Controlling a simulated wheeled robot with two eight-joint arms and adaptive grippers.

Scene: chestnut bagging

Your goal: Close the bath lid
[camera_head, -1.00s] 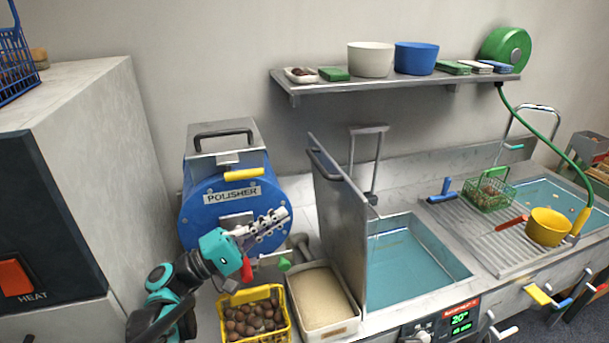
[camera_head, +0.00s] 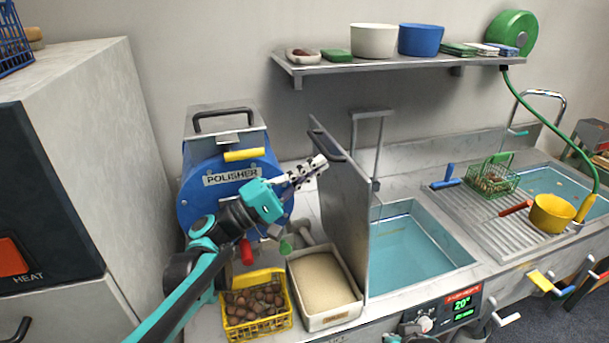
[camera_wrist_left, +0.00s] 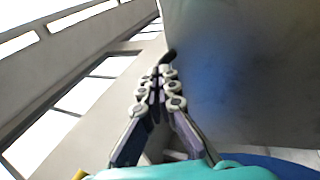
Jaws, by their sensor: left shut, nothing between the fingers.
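The bath (camera_head: 408,250) is a steel basin of blue-green water right of centre. Its lid (camera_head: 342,200) stands upright and open along the basin's left edge, with a dark handle (camera_head: 328,141) near its top. My left gripper (camera_head: 322,163) is shut and empty, just left of the lid near the handle; I cannot tell whether it touches. In the left wrist view the closed fingers (camera_wrist_left: 162,78) point up beside a large grey surface, with a small dark piece at their tips. My right gripper is not in view.
The blue polisher (camera_head: 205,180) stands behind my left arm. A yellow basket of chestnuts (camera_head: 256,325) and a tray of tan grains (camera_head: 345,318) sit in front. A wall shelf (camera_head: 400,65) holds bowls. A ridged drainboard (camera_head: 480,215) lies right of the bath.

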